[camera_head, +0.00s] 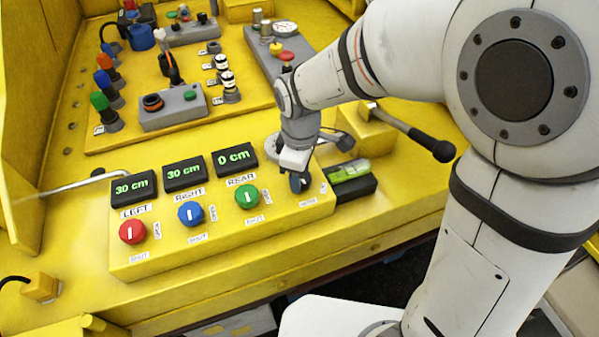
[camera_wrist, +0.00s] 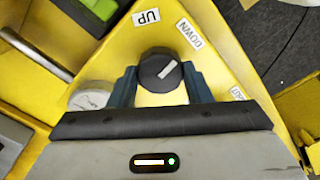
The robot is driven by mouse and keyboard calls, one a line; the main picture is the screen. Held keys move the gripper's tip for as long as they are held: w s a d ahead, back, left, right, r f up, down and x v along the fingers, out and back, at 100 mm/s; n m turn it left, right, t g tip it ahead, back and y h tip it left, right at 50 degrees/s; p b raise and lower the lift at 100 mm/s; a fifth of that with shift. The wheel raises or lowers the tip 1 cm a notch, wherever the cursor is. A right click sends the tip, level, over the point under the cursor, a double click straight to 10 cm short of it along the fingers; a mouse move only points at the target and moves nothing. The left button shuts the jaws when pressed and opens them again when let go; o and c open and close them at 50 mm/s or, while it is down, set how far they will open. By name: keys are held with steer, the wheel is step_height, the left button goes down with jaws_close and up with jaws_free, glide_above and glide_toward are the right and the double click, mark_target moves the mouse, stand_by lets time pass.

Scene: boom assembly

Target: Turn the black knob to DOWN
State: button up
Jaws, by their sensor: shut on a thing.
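The black knob (camera_wrist: 160,72) sits on the yellow panel in the wrist view, between the two dark blue fingers of my gripper (camera_wrist: 161,86). My gripper is shut on it. The knob's white pointer line slants to the upper right, roughly toward the DOWN label (camera_wrist: 190,33). The UP label (camera_wrist: 146,17) is above the knob and slightly left. A third label (camera_wrist: 238,93), too small to read, is at the right. In the head view my gripper (camera_head: 298,183) reaches down at the panel's right end and mostly hides the knob.
Red (camera_head: 132,231), blue (camera_head: 190,213) and green (camera_head: 247,196) knobs sit left of my gripper, below displays reading 30, 30 and 0 cm. A green-lit level (camera_head: 350,170) lies just right. A round grey part (camera_wrist: 91,95) is beside the left finger.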

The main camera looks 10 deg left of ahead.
steer(key=shift+m, duration=0.6)
steer(key=o, duration=1)
step_height(320, 180, up, 8)
steer(key=shift+s+f+b, duration=0.1)
steer(key=shift+b, duration=0.3)
